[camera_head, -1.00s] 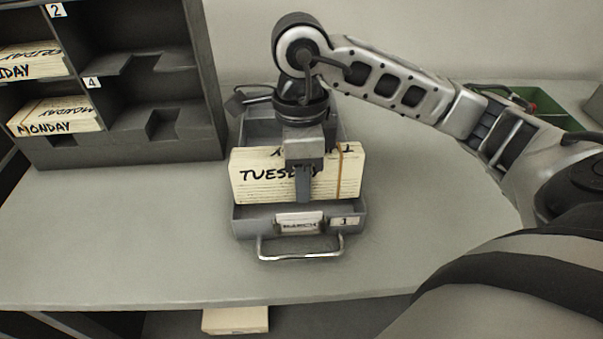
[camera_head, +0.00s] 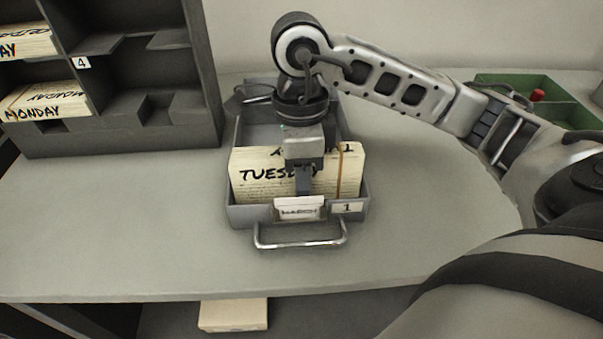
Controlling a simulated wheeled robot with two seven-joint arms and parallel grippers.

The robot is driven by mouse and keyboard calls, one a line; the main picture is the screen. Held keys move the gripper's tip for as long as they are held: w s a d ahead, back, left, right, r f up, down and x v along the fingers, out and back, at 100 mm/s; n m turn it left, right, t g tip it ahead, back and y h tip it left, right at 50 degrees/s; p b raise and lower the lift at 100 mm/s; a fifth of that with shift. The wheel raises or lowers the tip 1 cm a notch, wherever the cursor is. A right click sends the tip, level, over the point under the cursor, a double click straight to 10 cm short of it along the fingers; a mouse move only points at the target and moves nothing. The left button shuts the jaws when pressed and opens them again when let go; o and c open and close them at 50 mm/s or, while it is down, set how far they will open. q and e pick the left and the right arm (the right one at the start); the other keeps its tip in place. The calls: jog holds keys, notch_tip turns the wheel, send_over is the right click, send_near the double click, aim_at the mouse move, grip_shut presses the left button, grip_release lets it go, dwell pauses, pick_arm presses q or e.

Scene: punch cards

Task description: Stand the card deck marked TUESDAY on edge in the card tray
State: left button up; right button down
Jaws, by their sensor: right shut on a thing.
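The card deck marked TUESDAY (camera_head: 260,183) is cream with a band at its right end. It stands on edge, its marked face toward me, at the front end of the grey card tray (camera_head: 240,216). Its lower edge is hidden behind the tray's front wall. My right gripper (camera_head: 304,182) comes down from above and is shut on the deck, one finger showing in front of its face. I cannot tell whether the deck touches the tray floor. My left gripper is not in view.
A dark grey pigeonhole rack (camera_head: 130,140) stands at the left, with a MONDAY deck (camera_head: 45,102) in it. A green tray (camera_head: 545,88) lies at the back right. A pale block (camera_head: 233,314) shows below the table's front edge. The table left of the card tray is clear.

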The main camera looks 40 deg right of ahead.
jog(key=shift+f, duration=0.35)
jog(key=c, duration=1)
grip_release()
jog(key=shift+c, duration=0.2)
notch_tip(320, 180, up, 16)
jog(key=w+d+p, duration=0.1)
jog(key=p, duration=0.2)
jog(key=shift+w, duration=0.35)
jog(key=shift+f, duration=0.1)
